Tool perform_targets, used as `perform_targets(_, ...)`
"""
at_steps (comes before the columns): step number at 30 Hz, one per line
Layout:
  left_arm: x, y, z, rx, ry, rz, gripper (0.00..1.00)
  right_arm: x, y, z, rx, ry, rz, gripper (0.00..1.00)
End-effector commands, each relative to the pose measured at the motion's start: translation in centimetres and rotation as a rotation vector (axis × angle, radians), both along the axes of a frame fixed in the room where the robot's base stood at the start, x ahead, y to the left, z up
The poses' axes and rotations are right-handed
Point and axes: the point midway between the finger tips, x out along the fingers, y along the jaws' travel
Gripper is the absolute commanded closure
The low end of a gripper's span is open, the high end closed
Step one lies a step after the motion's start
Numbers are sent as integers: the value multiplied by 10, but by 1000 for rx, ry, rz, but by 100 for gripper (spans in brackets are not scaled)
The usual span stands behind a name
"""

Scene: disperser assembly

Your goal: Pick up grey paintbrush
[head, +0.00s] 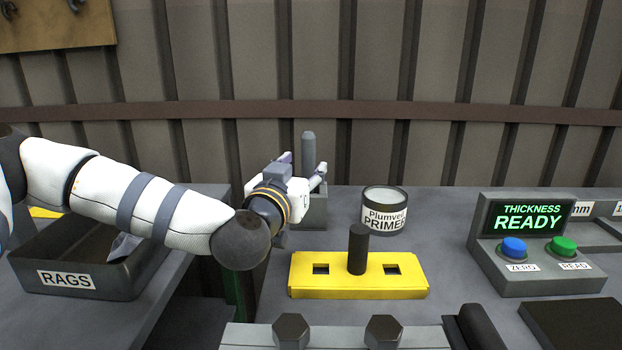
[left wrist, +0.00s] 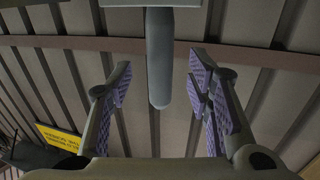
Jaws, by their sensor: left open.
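The grey paintbrush (head: 308,146) shows as an upright grey handle with a rounded tip, standing in a grey block-shaped holder (head: 312,212) at the back of the bench. My left gripper (head: 304,166) is open at the handle. In the left wrist view, the paintbrush handle (left wrist: 160,62) lies between the two spread fingers of my left gripper (left wrist: 160,84), with a gap on each side. The brush's lower end is hidden in the holder. My right gripper is not in view.
A primer can (head: 384,212) stands right of the holder. In front is a yellow plate (head: 310,287) with a dark upright post (head: 358,250). A thickness gauge (head: 535,245) is at right, and a rags bin (head: 105,275) at left under my left arm.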

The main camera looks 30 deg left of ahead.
Motion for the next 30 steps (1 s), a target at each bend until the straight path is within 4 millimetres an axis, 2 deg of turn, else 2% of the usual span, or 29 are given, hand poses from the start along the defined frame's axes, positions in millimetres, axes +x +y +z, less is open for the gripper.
perform_targets(3, 23, 5, 1, -1, 3, 3, 54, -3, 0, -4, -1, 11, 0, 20)
perform_targets(6, 37, 8, 1, -1, 3, 1, 54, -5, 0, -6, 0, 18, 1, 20)
perform_targets(13, 40, 8, 4, 0, 0, 0, 54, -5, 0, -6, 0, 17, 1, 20)
perform_targets(14, 40, 8, 4, 0, 0, 0, 56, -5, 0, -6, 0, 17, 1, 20)
perform_targets(18, 40, 8, 4, 0, 0, 1, 88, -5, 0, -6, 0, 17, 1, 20)
perform_targets(20, 40, 8, 4, 0, 0, 1, 100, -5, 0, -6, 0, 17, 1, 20)
perform_targets(28, 39, 8, 5, 0, -1, 1, 100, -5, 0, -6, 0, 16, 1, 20)
perform_targets(30, 39, 8, 12, 0, -4, 1, 100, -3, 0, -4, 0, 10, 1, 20)
